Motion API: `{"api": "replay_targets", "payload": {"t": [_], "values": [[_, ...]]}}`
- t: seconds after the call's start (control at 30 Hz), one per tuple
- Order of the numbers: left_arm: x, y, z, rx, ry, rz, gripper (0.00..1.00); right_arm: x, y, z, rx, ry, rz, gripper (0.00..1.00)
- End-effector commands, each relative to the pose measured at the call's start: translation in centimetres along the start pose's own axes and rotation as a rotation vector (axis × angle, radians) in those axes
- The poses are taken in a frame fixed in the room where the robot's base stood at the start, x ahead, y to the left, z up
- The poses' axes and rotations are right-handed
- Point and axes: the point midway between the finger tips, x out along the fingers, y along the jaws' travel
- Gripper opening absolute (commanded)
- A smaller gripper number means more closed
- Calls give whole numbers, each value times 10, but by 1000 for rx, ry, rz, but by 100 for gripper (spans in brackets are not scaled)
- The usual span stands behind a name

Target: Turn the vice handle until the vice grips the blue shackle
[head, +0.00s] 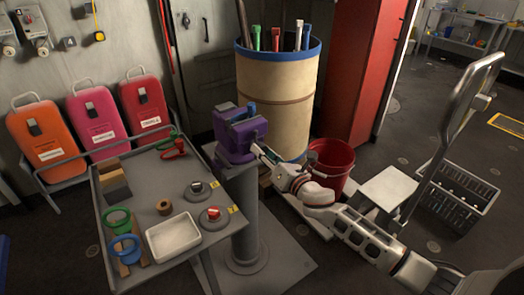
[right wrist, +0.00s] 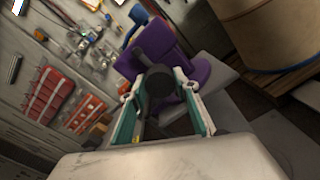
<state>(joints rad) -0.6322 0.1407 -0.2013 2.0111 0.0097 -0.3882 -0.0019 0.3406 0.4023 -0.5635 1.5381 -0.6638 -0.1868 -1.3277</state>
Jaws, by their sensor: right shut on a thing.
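The purple vice (head: 240,142) stands on a grey pedestal in the middle of the head view. It also shows in the right wrist view (right wrist: 182,58). The blue shackle (head: 252,109) sits at the top of the vice, and a blue part of it shows in the right wrist view (right wrist: 138,17). I cannot tell whether the jaws touch it. My right gripper (head: 257,150) is at the vice's right side. In the right wrist view its fingers are on either side of the dark vice handle (right wrist: 158,84), shut on it. The fingers partly hide the handle. My left gripper is not in view.
A grey table (head: 185,250) with a white tray (head: 173,238), rings and shackles stands left of the pedestal. A beige drum (head: 280,95) stands behind the vice, and a red bucket (head: 331,168) to its right. A folding trolley (head: 400,185) and grey crate (head: 458,198) stand farther right.

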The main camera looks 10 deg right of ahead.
Motion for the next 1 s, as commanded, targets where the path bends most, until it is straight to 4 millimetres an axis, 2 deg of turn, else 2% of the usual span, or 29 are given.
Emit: {"api": "replay_targets", "payload": {"t": [0.17, 0.27, 0.37, 0.6, 0.7, 0.83, 1.0], "values": [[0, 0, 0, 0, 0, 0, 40, 0, -1, -2, -1, 2, -1, 0], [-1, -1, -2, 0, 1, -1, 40, 0, 0, -2, 58, 3, -1, 0], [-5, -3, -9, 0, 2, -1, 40, 0, 1, -1, 265, 2, -3, 0], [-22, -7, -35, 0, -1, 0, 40, 1, 2, 1, 914, 3, -6, 0], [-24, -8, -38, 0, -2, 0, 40, 2, 1, -1, 1131, 2, -2, 0], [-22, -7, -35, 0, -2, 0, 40, 2, 0, -3, 1276, 2, -1, 0], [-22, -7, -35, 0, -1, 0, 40, 2, 0, -3, 1302, 2, -1, 0]]}}
